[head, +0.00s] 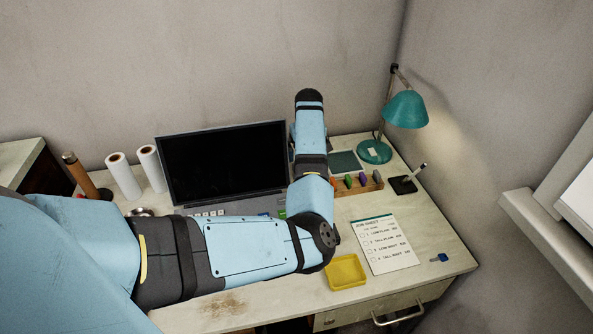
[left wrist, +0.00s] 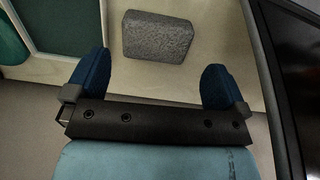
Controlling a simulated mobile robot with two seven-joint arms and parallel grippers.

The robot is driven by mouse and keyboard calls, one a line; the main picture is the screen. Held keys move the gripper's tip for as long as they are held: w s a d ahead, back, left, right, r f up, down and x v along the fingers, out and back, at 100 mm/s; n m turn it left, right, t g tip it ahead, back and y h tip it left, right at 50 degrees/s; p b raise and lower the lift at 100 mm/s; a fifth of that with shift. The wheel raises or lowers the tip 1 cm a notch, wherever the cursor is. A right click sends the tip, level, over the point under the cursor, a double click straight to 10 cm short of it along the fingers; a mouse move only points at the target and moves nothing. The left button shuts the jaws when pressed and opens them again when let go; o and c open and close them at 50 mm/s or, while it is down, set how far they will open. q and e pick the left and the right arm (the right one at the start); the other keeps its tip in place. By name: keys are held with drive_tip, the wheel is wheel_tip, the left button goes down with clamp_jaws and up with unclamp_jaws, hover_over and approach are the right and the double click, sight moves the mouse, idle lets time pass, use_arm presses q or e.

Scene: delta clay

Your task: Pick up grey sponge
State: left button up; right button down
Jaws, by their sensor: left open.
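The grey sponge (left wrist: 158,37) is a speckled block lying on the pale desktop in the left wrist view. My left gripper (left wrist: 158,68) is open and empty, with its two blue fingertips apart. The sponge lies just beyond the fingertips, roughly centred between them, and is not gripped. In the head view my left arm crosses the desk and bends toward the back wall. The left gripper's fingers and the sponge do not show there, and the arm blocks part of the desk. My right gripper is not in view.
A black screen (head: 222,160) stands left of the forearm; its edge shows close by in the left wrist view (left wrist: 302,60). A dark green mat (head: 345,161), teal lamp (head: 405,109) and wooden holder (head: 358,187) stand right. A yellow tray (head: 346,272) sits in front.

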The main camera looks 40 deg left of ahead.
use_arm(q)
drive_tip(key=f, duration=0.2)
drive_tip(key=f+b, duration=0.1)
drive_tip(key=f, duration=0.4)
drive_tip(key=shift+w+a, duration=0.25)
drive_tip(key=shift+w, duration=0.1)
drive_tip(key=shift+c, duration=0.5)
drive_tip(key=c, duration=0.5)
